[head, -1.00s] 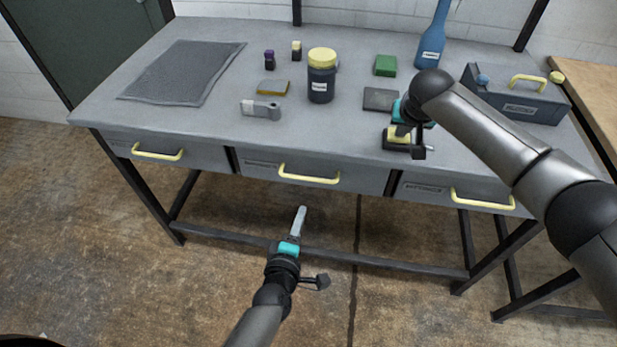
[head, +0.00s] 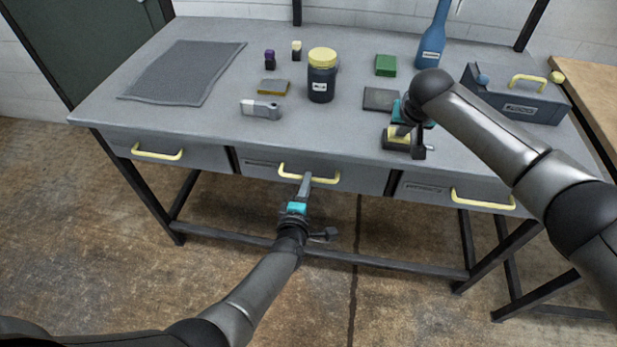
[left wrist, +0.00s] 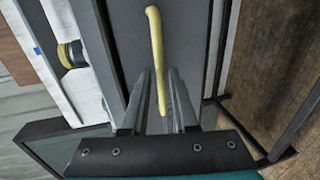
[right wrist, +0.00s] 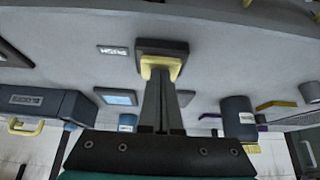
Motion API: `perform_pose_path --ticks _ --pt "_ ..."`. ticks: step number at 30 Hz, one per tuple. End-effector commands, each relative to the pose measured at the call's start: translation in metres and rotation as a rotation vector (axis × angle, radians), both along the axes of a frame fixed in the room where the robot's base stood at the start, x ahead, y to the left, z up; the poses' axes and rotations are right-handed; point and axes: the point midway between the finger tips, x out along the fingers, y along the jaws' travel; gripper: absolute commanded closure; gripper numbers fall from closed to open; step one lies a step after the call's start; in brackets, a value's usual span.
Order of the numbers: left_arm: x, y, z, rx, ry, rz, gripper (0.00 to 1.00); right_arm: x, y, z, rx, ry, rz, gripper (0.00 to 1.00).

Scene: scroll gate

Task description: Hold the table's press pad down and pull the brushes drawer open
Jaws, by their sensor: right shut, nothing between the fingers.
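The press pad (head: 397,134) is a yellow block in a dark base near the table's front edge. My right gripper (head: 402,130) is shut and empty, its fingertips against the yellow pad; the right wrist view shows the pad (right wrist: 160,66) at the tips. Three drawers with yellow handles sit under the tabletop, all flush; their labels are too small to read surely. My left gripper (head: 305,180) is at the middle drawer's handle (head: 320,179). In the left wrist view, its fingers are apart, with the yellow handle (left wrist: 156,50) between them, not visibly gripped.
The left drawer handle (head: 157,154) and right drawer handle (head: 483,200) are clear. On the table (head: 225,120) stand a dark jar with yellow lid (head: 321,80), a grey mat (head: 185,70), a blue bottle (head: 432,40) and a toolbox (head: 515,98). Floor before the drawers is free.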

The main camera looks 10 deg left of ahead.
Motion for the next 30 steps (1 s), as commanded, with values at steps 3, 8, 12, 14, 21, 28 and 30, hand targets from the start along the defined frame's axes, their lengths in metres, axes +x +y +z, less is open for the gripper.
perform_pose_path --ticks 3,8,12,14,21,28,30 --pt "0.009 -0.002 -0.003 0.001 0.001 -0.002 0.73 -0.003 0.0 -0.005 -0.003 0.012 -0.001 1.0" --pt "0.019 -0.002 -0.005 -0.002 0.001 -0.003 0.73 -0.003 0.0 -0.005 -0.003 0.012 -0.001 1.0" --pt "0.024 -0.001 -0.006 -0.001 0.001 -0.001 0.73 -0.003 0.0 -0.005 -0.003 0.012 -0.001 1.0" --pt "0.026 -0.001 -0.006 -0.001 0.001 -0.001 0.73 -0.003 0.0 -0.005 -0.003 0.012 -0.001 1.0" --pt "0.029 -0.001 -0.006 0.0 0.0 -0.001 0.73 -0.003 -0.001 -0.005 -0.003 0.012 -0.001 1.0" --pt "0.029 -0.001 -0.006 0.0 0.0 -0.001 0.75 -0.003 -0.001 -0.005 -0.003 0.012 -0.001 1.0" --pt "0.029 -0.001 -0.006 0.0 0.0 -0.001 0.83 -0.003 -0.001 -0.005 -0.003 0.012 -0.001 1.0"
